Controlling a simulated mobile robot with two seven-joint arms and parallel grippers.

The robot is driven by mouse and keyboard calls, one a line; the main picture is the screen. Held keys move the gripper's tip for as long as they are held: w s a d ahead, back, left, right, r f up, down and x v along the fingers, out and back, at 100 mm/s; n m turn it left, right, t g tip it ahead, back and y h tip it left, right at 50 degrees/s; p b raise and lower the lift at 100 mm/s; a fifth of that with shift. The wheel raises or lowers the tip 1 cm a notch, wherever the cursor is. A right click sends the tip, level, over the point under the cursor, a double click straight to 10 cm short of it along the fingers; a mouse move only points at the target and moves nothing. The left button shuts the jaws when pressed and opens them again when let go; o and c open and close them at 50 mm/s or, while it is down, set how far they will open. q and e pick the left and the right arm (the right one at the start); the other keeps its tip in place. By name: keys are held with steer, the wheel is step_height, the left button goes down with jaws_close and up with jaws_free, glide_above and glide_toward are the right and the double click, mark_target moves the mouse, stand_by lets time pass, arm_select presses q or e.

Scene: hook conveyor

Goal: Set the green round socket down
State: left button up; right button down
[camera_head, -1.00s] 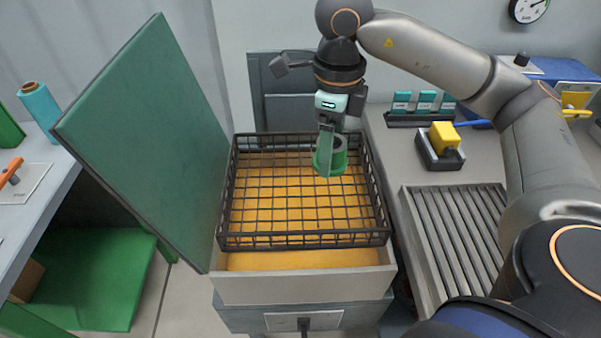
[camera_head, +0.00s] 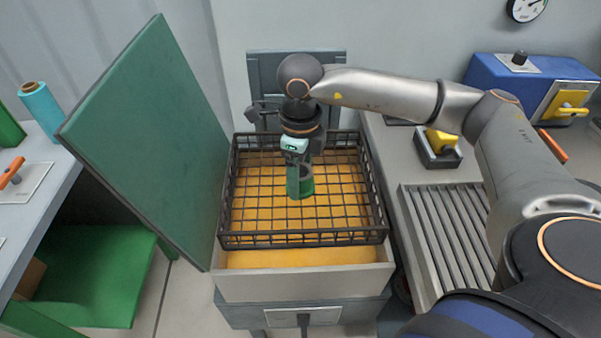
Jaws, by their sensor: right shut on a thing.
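The green round socket (camera_head: 305,187) is in my right gripper (camera_head: 300,172), which points down over the black wire basket (camera_head: 237,240). The gripper is shut on the socket. The socket is within the basket's outline, near its middle; I cannot tell whether it touches the basket floor. Part of the socket is hidden by the gripper fingers. My left gripper is not in view.
The basket sits in a pale box with orange inside (camera_head: 300,285). A raised green lid (camera_head: 150,140) stands along its left side. A grey roller rack (camera_head: 450,235) and a yellow-topped block (camera_head: 440,142) lie to the right under my right arm.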

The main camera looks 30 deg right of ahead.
mark_target(301, 175)
steer(key=shift+f, duration=0.1)
jaws_free()
step_height(301, 175, up, 12)
stand_by(0.6)
stand_by(0.5)
